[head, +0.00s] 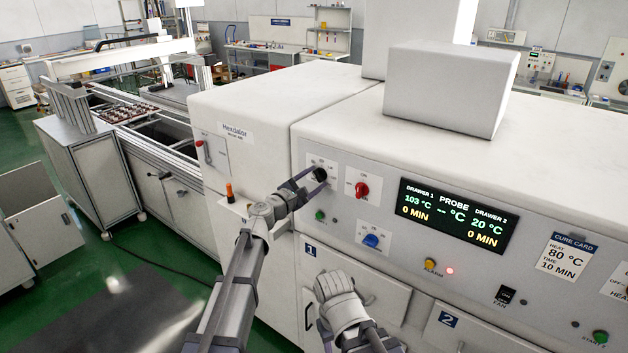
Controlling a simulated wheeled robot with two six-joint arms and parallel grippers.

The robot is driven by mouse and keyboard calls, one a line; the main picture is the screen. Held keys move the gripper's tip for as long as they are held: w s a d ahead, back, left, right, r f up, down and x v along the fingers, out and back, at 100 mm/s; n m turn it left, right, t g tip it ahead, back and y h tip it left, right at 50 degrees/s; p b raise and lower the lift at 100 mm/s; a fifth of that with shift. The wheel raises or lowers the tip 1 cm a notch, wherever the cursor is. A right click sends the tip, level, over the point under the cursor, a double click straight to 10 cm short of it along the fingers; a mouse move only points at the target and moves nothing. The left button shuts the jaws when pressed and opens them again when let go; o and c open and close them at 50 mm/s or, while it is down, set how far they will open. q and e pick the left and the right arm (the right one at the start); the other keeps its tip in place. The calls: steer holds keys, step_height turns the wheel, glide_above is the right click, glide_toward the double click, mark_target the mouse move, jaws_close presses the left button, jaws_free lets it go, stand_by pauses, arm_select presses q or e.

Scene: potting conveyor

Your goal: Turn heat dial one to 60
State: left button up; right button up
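A small black dial (320,174) sits on the light panel of the white oven, above drawer 1; I take it for heat dial one. My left gripper (313,182) is at this dial, with its fingers spread to either side of it. I cannot tell whether they press on it. The dial's scale and pointer are too small and partly covered to read. The display (456,218) reads 103 °C and 0 MIN for drawer 1, 20 °C and 0 MIN for drawer 2, and dashes for the probe. My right gripper (337,297) is low, in front of drawer 1; its fingers are unclear.
A red knob (362,189) and a blue knob (371,240) are right of the black dial. A cure card (564,257) reads 80 °C, 10 MIN. A yellow alarm button (430,264) sits below the display. A conveyor (160,140) stands at the left beyond green floor.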

arm_select(q)
steer(key=shift+o, duration=1.4)
steer(key=v, duration=0.7)
steer(key=shift+s+a, duration=0.25)
steer(key=shift+s, duration=0.05)
